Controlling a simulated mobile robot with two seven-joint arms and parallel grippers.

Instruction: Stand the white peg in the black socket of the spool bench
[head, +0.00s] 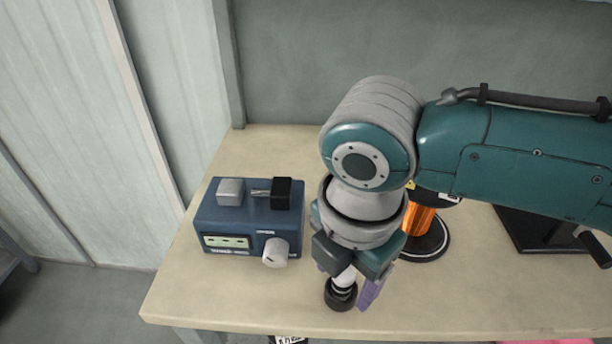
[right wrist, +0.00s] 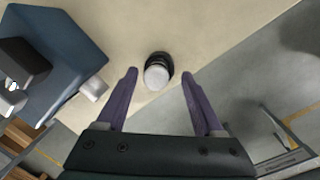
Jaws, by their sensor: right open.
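The white peg (head: 346,278) stands in the black socket (head: 341,296) near the front edge of the bench top (head: 240,300). My right gripper (head: 358,287) is pointing down at the peg, and one purple finger shows beside it. In the right wrist view the gripper (right wrist: 159,75) is open, its two purple fingers apart. The peg's round white top (right wrist: 157,77) lies between the fingertips with a gap on each side. The black socket (right wrist: 160,59) shows around the peg's far side. My left gripper is not in view.
A blue box (head: 225,222) with a white knob (head: 275,252) stands to the left on the bench. An orange spool (head: 420,222) on a dark round base stands behind my right wrist, partly hidden. A black plate (head: 530,228) lies further right. The front-right bench top is clear.

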